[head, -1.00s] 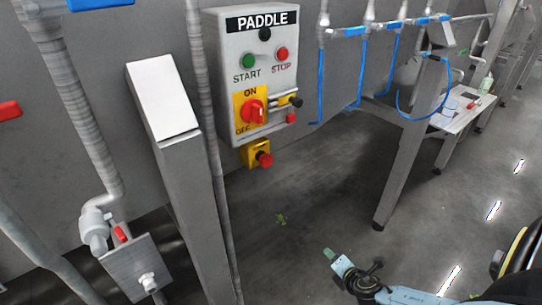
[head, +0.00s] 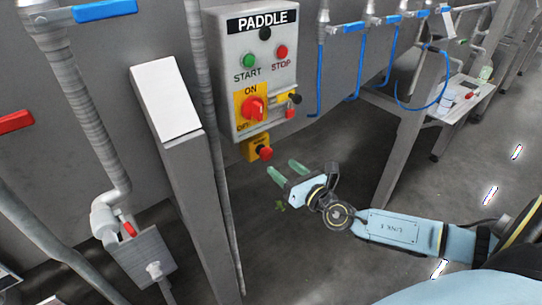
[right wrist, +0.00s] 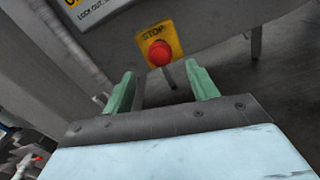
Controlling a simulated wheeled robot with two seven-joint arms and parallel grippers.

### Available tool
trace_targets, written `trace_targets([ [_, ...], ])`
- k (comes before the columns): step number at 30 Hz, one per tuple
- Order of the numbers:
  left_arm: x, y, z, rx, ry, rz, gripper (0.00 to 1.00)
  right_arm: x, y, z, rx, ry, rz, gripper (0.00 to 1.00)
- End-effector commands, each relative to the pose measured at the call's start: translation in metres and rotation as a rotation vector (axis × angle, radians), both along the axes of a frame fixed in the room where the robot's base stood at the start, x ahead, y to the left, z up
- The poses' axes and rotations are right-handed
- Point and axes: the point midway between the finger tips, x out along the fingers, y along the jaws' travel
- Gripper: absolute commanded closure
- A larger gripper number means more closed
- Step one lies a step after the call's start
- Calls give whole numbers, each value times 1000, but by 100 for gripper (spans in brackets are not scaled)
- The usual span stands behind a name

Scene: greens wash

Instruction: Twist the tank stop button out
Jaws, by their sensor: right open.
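The tank stop button (head: 265,153) is a red mushroom button on a small yellow box (head: 253,146) below the PADDLE panel. In the right wrist view the red button (right wrist: 160,53) sits on a yellow plate marked STOP (right wrist: 174,32). My right gripper (head: 284,167) is open and empty, with green fingertips, a little below and to the right of the button in the head view. In the right wrist view the button shows beyond and between the fingertips of my right gripper (right wrist: 161,85), apart from them. My left gripper is not in view.
The PADDLE control box (head: 252,75) with start, stop and a red rotary switch hangs just above the button. A grey post (head: 185,190) stands to the left. Blue hoses (head: 388,60) hang at the right. The floor below is open.

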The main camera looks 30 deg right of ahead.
Motion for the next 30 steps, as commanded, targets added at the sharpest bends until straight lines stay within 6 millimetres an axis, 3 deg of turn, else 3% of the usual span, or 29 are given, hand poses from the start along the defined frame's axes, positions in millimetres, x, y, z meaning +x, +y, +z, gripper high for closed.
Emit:
trace_targets([
  [3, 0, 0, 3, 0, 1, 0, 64, 23, 2, 2, 1, -3, -1, 42],
  [10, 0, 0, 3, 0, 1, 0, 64, 54, 4, 0, 1, -2, -1, 42],
  [15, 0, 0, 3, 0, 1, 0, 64, 64, 5, 0, 1, 1, 1, 42],
  [24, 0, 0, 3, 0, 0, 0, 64, 66, 5, -1, 1, 2, 0, 42],
  [30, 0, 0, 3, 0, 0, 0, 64, 66, 5, 0, 1, 1, 0, 65],
])
